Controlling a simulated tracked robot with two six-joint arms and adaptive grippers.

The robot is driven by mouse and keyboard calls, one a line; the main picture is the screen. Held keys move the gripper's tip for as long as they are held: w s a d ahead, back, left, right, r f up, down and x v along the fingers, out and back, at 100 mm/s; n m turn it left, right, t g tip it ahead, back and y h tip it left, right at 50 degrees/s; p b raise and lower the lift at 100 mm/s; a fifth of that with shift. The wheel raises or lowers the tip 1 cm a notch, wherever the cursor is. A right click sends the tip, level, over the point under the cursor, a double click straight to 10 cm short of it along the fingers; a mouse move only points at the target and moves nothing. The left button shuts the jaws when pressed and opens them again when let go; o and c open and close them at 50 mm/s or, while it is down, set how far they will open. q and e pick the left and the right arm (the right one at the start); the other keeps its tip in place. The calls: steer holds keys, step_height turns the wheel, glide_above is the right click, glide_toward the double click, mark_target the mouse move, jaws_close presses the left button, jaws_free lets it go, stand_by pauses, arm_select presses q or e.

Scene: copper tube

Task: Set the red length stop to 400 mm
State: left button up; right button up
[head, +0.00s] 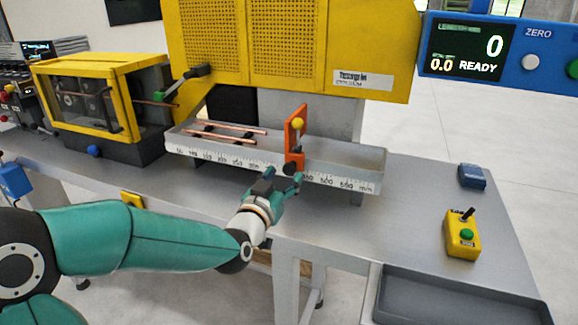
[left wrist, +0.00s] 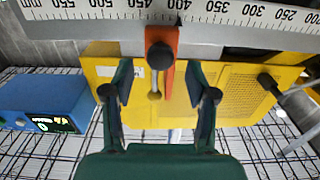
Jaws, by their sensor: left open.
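The red length stop (head: 294,140) stands upright on the measuring trough (head: 355,178), with a yellow ball on its face and a black knob (head: 289,169) low at its front. In the left wrist view the stop (left wrist: 166,78) appears inverted, between the 450 and 400 labels of the scale (left wrist: 225,22), though the slant makes its exact reading unclear. My left gripper (head: 284,181) is in front of the knob. In the left wrist view its open fingers (left wrist: 160,78) flank the black knob (left wrist: 160,56) with gaps on both sides. My right gripper is not in view.
Copper tubes (head: 225,130) lie in the trough left of the stop. The yellow machine guard (head: 290,45) is behind. A display (head: 470,48) reads 0, 0.0 and READY. A yellow control box (head: 462,238), blue box (head: 472,177) and grey tray (head: 450,297) are at right.

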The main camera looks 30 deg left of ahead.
mark_target(288, 171)
arm_select(q)
steer(key=shift+p+x, duration=0.35)
steer(key=shift+x, duration=1.4)
jaws_close()
